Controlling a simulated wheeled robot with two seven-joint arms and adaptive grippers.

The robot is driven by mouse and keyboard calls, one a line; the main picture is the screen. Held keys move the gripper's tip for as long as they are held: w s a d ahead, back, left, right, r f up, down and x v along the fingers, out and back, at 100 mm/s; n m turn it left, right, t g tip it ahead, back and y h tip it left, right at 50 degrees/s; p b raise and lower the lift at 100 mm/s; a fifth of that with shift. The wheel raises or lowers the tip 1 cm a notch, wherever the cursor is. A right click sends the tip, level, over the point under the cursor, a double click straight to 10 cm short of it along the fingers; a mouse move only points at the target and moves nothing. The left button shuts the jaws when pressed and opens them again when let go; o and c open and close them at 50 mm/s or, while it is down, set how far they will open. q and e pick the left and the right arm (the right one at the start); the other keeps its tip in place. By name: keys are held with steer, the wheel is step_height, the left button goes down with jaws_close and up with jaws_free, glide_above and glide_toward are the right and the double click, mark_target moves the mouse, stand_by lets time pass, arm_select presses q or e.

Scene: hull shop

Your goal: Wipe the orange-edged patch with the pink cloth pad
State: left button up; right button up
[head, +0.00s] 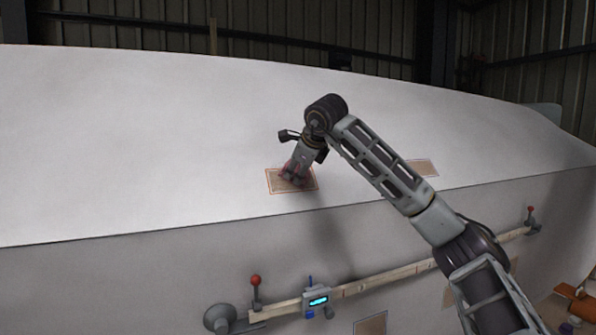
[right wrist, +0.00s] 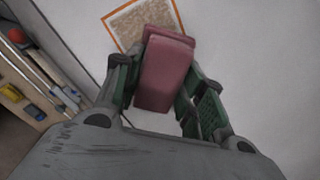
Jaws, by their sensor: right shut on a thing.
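The orange-edged patch (head: 279,186) is a tan, speckled square with an orange border on the upper white hull surface. It also shows at the top of the right wrist view (right wrist: 140,22). My right gripper (head: 294,176) is at the patch in the head view. In the right wrist view its green-sided fingers (right wrist: 160,85) are shut on the pink cloth pad (right wrist: 165,72). The pad overlaps the patch's lower edge there; I cannot tell whether it touches the surface. In the head view the gripper mostly hides the pad and covers part of the patch. My left gripper is not in view.
Another tan patch (head: 423,168) lies to the right, partly behind my right arm. A third patch (head: 370,325) is at the bottom. A wooden rail (head: 390,279) with red-knobbed clamps and a blue-display device (head: 318,301) runs along the lower hull. The white hull (head: 130,140) left of the gripper is clear.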

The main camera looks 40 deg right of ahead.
mark_target(282, 175)
steer(key=shift+a, duration=0.1)
steer(key=shift+w+a, duration=0.3)
steer(key=shift+a, duration=0.85)
steer(key=shift+w+a, duration=0.3)
steer(key=shift+a, duration=0.85)
steer(key=shift+w+a, duration=0.3)
steer(key=shift+a, duration=0.85)
steer(key=shift+x, duration=0.9)
steer(key=shift+d, duration=0.2)
steer(key=shift+s+d, duration=0.15)
steer(key=shift+d, duration=0.45)
steer(key=shift+s+d, duration=0.15)
steer(key=shift+d, duration=0.5)
steer(key=shift+d, duration=0.1)
steer(key=shift+s+d+b, duration=0.2)
steer(key=shift+d, duration=0.45)
steer(key=shift+s+d+b, duration=0.15)
steer(key=shift+d, duration=0.55)
steer(key=shift+d, duration=0.15)
